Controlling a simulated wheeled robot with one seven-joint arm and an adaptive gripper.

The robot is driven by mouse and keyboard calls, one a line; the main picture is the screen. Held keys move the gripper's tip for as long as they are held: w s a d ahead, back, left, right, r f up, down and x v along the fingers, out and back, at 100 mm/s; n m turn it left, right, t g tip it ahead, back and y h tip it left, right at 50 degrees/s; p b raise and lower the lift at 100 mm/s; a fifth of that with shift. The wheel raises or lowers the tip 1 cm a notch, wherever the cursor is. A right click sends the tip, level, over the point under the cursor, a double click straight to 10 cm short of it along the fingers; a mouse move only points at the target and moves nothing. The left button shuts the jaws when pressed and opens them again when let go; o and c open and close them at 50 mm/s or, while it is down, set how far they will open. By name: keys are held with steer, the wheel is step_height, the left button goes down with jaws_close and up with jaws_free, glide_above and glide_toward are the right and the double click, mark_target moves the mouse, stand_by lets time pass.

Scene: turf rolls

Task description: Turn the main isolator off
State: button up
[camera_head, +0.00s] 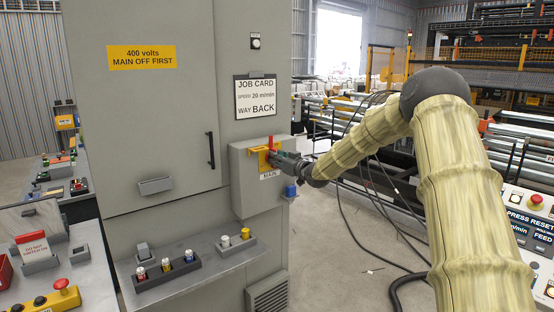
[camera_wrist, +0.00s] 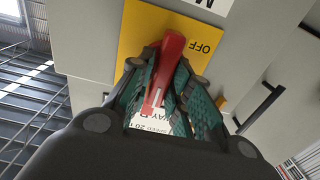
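The main isolator is a grey box (camera_head: 262,205) on the cabinet's right side, labelled MAIN, with a yellow plate (camera_wrist: 135,27) on its front. Its red handle (camera_head: 271,143) points up in the head view. In the wrist view the red handle (camera_wrist: 167,70) lies between my gripper's green-padded fingers, and the word OFF is on the plate just right of it. My gripper (camera_head: 277,158) is at the plate, reaching in from the right. The fingertips (camera_wrist: 169,62) flank the handle closely; whether both press on it I cannot tell.
The grey cabinet (camera_head: 140,120) has a black door handle (camera_head: 211,150) and a job card (camera_head: 255,97) above the isolator. A shelf below carries padlocks in a dark tray (camera_head: 167,270). A blue item (camera_head: 290,191) sits by the box's lower right. A press control panel (camera_head: 530,225) stands at right.

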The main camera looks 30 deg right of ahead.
jaws_close()
steer(key=shift+n+b, duration=0.35)
steer(key=shift+n, duration=0.05)
steer(key=n+b, duration=1.1)
steer(key=f+n+b, duration=0.1)
steer(key=n+b, duration=0.4)
steer(key=n, duration=0.1)
steer(key=shift+a, duration=0.4)
steer(key=shift+r, duration=0.1)
steer(key=o, duration=0.6)
jaws_free()
